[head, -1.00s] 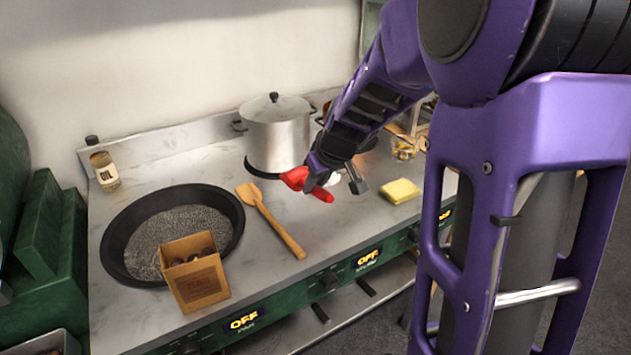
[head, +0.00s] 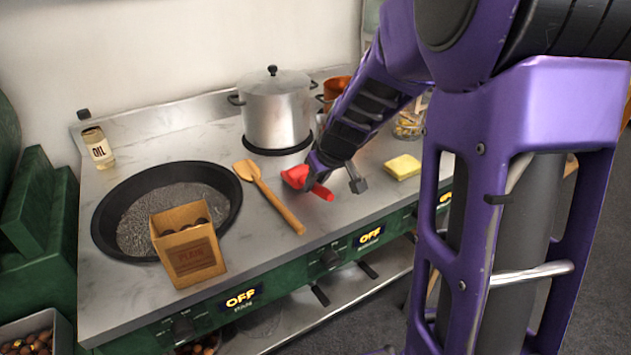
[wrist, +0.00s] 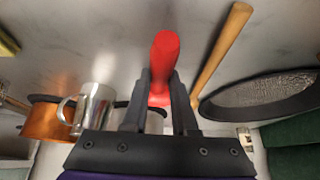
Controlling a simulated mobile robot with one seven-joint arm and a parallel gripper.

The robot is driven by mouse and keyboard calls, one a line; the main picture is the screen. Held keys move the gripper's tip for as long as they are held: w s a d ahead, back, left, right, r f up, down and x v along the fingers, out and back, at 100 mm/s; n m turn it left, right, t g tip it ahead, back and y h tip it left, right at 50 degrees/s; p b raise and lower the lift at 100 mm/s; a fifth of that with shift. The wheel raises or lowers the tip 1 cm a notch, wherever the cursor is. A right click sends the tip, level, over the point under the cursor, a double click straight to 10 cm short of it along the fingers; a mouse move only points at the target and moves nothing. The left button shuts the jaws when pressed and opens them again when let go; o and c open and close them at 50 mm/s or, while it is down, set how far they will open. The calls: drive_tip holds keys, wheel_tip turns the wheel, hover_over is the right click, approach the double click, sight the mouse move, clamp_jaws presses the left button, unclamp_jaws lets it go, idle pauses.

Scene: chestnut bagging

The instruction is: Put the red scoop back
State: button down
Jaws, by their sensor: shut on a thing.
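The red scoop (head: 297,177) is at my gripper (head: 316,181), over the counter between the wooden spatula and the yellow sponge. In the wrist view the red handle (wrist: 164,58) stands between the two fingers of my gripper (wrist: 161,84), which are shut on it. The scoop's handle points toward the front right in the head view. The scoop is low, close to the counter top; I cannot tell whether it touches. Part of it is hidden by my gripper.
A wooden spatula (head: 277,203) lies just left of the scoop, and a yellow sponge (head: 402,167) lies to its right. A lidded pot (head: 275,113) stands behind. A black pan (head: 112,196) and a cardboard box (head: 188,246) are at the left. A metal mug (wrist: 94,107) shows in the wrist view.

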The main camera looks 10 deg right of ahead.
drive_tip(key=shift+f, duration=0.55)
drive_tip(key=c, duration=0.6)
unclamp_jaws()
